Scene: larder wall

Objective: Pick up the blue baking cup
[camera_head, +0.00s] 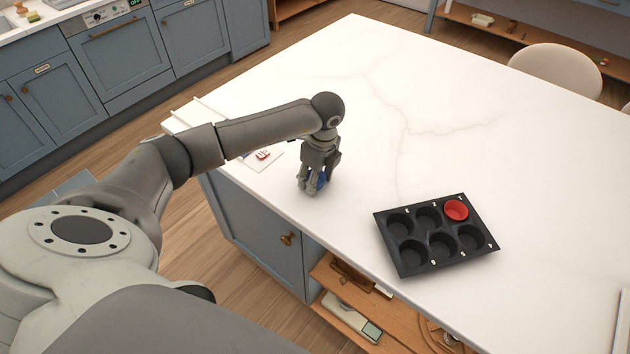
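The blue baking cup (320,181) is on or just above the white countertop near its left edge, and my gripper hides most of it. My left gripper (314,183) points down at the cup, with its fingers around or right beside it. I cannot tell whether the fingers press on the cup or whether it is lifted. My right gripper is not in view.
A black muffin tin (419,252) lies to the right, with a red baking cup (456,210) in its top right hollow. A card with a red print (262,156) lies behind my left arm. The rest of the white countertop (440,100) is mostly clear.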

